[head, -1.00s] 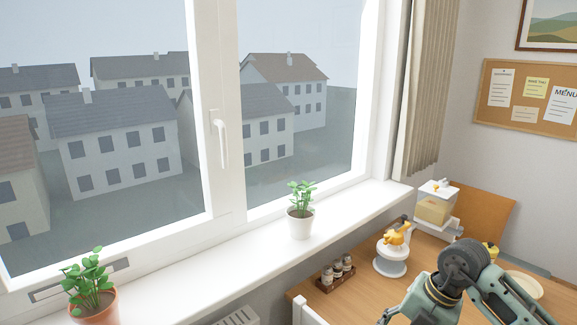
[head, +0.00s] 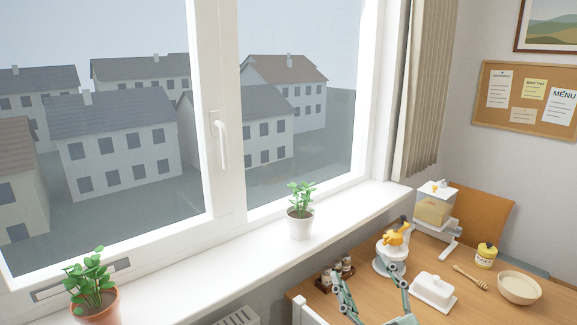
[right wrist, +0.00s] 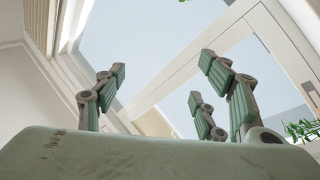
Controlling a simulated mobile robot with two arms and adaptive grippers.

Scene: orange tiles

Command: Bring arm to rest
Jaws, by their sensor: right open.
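My right gripper (head: 365,275) is at the bottom of the head view, over the near part of the wooden table. Its green and grey fingers point up and stand apart, with nothing between them. In the right wrist view the spread fingers (right wrist: 165,85) are empty against the window and sky. Most of my right arm is below the edge of the head view. My left gripper is in neither view.
The wooden table (head: 444,272) holds a white butter dish (head: 433,290), a bowl (head: 519,288), a honey dipper (head: 470,277), a yellow jar (head: 485,256), a juicer (head: 396,238), a dispenser (head: 434,208) and a rack of small jars (head: 326,281). Potted plants (head: 300,212) stand on the windowsill.

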